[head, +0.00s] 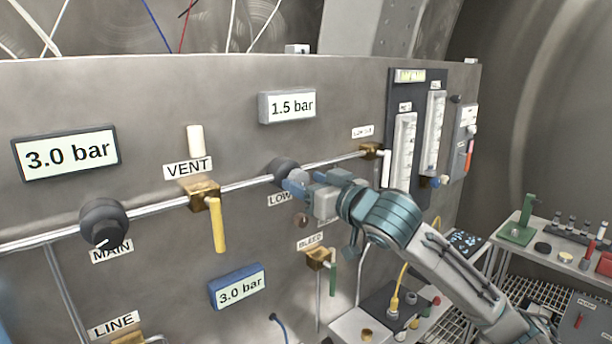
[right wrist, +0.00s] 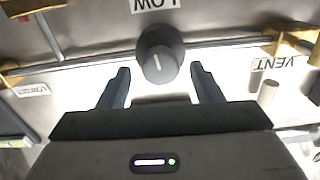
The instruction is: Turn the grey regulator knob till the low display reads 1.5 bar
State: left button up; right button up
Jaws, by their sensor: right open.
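The grey regulator knob (head: 285,171) sits on the pipe above the LOW label (head: 279,199), partly hidden by my right gripper in the head view. In the right wrist view the knob (right wrist: 160,56) shows a white pointer line, between and just beyond the fingertips. My right gripper (right wrist: 160,75) is open around the line to the knob, with a gap on both sides; it also shows in the head view (head: 297,183). The low display (head: 288,106) reads 1.5 bar. My left gripper is not in view.
A MAIN knob (head: 104,223) and a 3.0 bar display (head: 66,153) are at left. A yellow VENT lever (head: 217,224) hangs left of my gripper. A blue-framed display (head: 237,287) reads 3.0 bar. A BLEED valve (head: 318,258) is below my gripper.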

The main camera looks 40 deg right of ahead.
jog(key=shift+w, duration=0.45)
jog(key=c, duration=0.9)
jog(key=shift+n+p, duration=0.3)
jog(key=shift+p, duration=0.15)
jog(key=shift+c, duration=0.4)
jog(key=o, duration=1)
